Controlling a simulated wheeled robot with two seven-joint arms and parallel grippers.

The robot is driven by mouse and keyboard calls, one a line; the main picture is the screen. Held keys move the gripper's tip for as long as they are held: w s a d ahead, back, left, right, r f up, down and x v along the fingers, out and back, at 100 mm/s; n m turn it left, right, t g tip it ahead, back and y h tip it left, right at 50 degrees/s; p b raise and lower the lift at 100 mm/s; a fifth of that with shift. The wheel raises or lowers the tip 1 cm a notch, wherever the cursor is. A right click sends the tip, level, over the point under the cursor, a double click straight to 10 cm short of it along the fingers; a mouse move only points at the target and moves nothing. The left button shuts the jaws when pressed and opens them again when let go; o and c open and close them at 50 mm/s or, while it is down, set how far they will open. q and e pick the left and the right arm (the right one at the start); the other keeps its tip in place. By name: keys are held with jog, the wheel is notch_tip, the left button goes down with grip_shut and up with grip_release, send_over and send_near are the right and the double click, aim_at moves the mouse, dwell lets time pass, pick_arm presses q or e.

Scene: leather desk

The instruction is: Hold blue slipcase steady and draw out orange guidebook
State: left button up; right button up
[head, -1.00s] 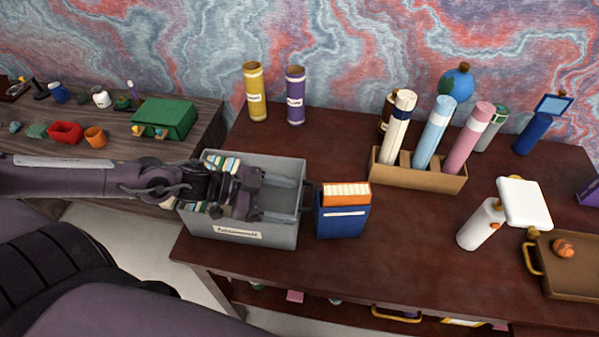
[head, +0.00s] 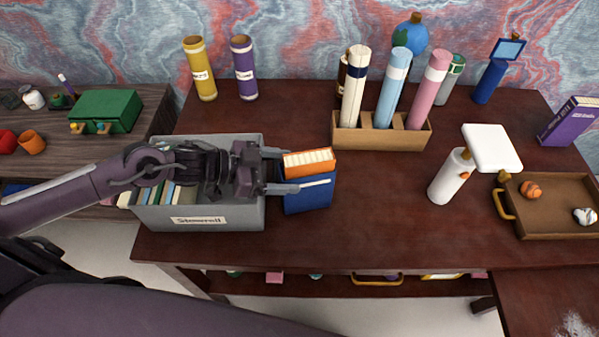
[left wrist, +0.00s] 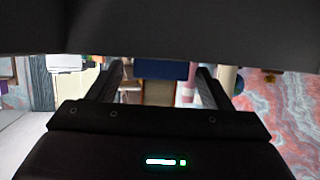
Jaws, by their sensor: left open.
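The blue slipcase (head: 308,198) stands upright on the desk, just right of the grey bin. The orange guidebook (head: 309,158) sits in it, with its orange top and pale page edges showing above the slipcase. My left gripper (head: 287,170) reaches in from the left over the bin, open. Its near finger lies across the slipcase's front and its far finger is by the back; contact is unclear. In the left wrist view a dark blue patch, likely the slipcase (left wrist: 162,70), shows between the spread fingers. My right gripper is in neither view.
The grey bin (head: 198,218) of books stands directly left, under my left arm. A wooden rack (head: 372,137) with tubes is behind to the right. A white bottle-like lamp (head: 448,180) and a brown tray (head: 540,225) stand farther right. Desk in front of the rack is clear.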

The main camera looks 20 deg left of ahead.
aim_at(300, 172)
pick_arm(q)
jog(key=shift+x, duration=2.15)
